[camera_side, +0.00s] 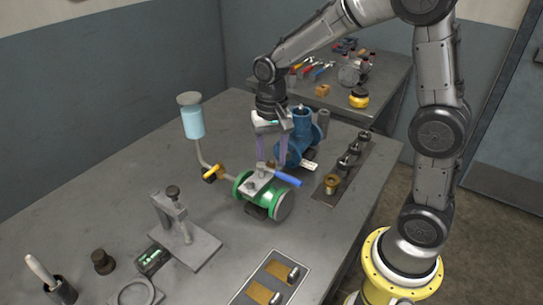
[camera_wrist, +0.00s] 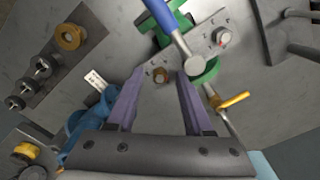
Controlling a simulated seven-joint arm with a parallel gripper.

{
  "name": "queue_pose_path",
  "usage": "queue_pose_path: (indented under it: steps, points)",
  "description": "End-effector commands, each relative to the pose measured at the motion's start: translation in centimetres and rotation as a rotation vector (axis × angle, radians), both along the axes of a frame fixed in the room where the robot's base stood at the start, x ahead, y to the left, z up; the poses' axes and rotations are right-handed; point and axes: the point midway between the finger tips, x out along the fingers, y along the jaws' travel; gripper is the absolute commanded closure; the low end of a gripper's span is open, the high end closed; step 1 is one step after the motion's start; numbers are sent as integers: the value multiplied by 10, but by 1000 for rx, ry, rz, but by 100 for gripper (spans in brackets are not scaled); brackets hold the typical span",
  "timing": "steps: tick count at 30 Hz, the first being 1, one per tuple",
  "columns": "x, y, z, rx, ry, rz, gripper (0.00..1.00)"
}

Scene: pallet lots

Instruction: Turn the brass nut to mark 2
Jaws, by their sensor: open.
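The plate has small marks that I cannot read. My gripper (camera_side: 271,163) is open above the valve, pointing down. I cannot tell whether the tips are level with the nut. A lever with a blue handle (camera_side: 287,179) crosses the plate beside my fingers. In the side view the nut is hidden or too small to tell.
A blue valve body (camera_side: 298,140) stands close behind my gripper. A dark strip (camera_side: 343,172) with a brass ring (camera_side: 331,182) and several posts lies to the right. A pipe with a yellow handle (camera_side: 212,172) and a grey stand (camera_side: 190,245) are to the left.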

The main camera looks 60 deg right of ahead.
Motion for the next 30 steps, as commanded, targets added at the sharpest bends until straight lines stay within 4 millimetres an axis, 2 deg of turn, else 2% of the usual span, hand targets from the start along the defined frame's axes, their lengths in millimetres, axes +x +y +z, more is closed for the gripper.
queue_pose_path:
  steps: [5,13,22,30]
  points:
    - [0,0,0,0,0,0,51]
    - [0,0,0,0,0,0,99]
    - [0,0,1,0,0,14,100]
    - [0,0,1,0,-1,136,100]
